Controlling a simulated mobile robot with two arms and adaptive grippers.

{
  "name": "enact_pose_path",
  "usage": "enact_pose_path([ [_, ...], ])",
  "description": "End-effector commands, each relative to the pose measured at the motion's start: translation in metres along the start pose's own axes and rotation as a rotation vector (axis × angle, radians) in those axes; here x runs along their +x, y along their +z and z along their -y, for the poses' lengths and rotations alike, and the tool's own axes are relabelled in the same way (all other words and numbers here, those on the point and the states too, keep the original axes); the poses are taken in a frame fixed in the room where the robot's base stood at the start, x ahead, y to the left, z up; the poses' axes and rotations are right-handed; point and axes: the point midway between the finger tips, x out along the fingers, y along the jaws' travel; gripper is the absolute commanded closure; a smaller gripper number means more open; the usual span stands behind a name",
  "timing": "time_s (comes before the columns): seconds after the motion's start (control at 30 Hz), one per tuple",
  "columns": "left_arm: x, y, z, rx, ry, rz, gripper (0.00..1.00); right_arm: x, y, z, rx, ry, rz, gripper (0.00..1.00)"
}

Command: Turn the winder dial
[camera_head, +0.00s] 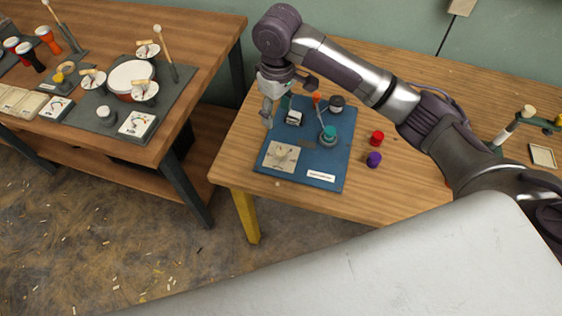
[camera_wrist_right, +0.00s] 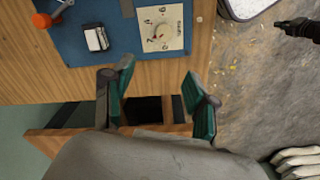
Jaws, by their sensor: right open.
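The winder dial (camera_head: 283,155) is a round pale knob on a cream, marked plate at the near left corner of a blue board (camera_head: 325,150). In the right wrist view the dial (camera_wrist_right: 160,30) shows at the top, beyond the fingers. My right gripper (camera_head: 267,118) is above the board's left edge, behind the dial in the head view and apart from it. Its two teal-padded fingers (camera_wrist_right: 157,72) are spread with nothing between them.
The board also bears a black-and-white block (camera_head: 294,118), a teal knob (camera_head: 328,134), an orange-topped lever (camera_head: 316,98) and a dark round part (camera_head: 337,102). A red cap (camera_head: 377,138) and a purple cap (camera_head: 374,159) stand right of it. Another table (camera_head: 190,40) with drums is at left.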

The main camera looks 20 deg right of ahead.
Motion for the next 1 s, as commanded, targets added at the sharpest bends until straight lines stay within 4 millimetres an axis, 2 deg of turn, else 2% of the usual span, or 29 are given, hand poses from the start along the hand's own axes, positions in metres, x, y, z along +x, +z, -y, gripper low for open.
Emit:
enact_pose_path([
  [0.03,0.023,0.002,-0.001,0.000,0.000,0.000,1.00,0.010,0.004,-0.002,-0.039,0.006,0.002,0.42],
  [0.1,0.031,0.003,-0.001,0.000,0.000,0.000,1.00,0.007,0.009,0.000,-0.084,0.003,0.013,0.42],
  [0.27,0.036,0.003,-0.001,0.000,0.000,0.000,1.00,0.004,0.015,0.002,-0.130,-0.002,0.026,0.42],
  [0.37,0.033,0.003,-0.001,0.000,0.000,0.000,1.00,0.010,0.015,0.002,-0.132,-0.003,0.030,0.42],
  [0.47,0.032,0.003,-0.001,0.000,0.000,0.000,1.00,0.026,0.017,0.002,-0.132,-0.005,0.032,0.42],
  [0.8,0.029,0.003,-0.001,-0.001,0.000,0.000,1.00,0.098,0.018,0.002,-0.130,-0.003,0.030,0.42],
  [1.0,0.029,0.003,-0.001,-0.001,0.000,0.000,1.00,0.127,0.018,0.002,-0.130,-0.002,0.028,0.42],
])
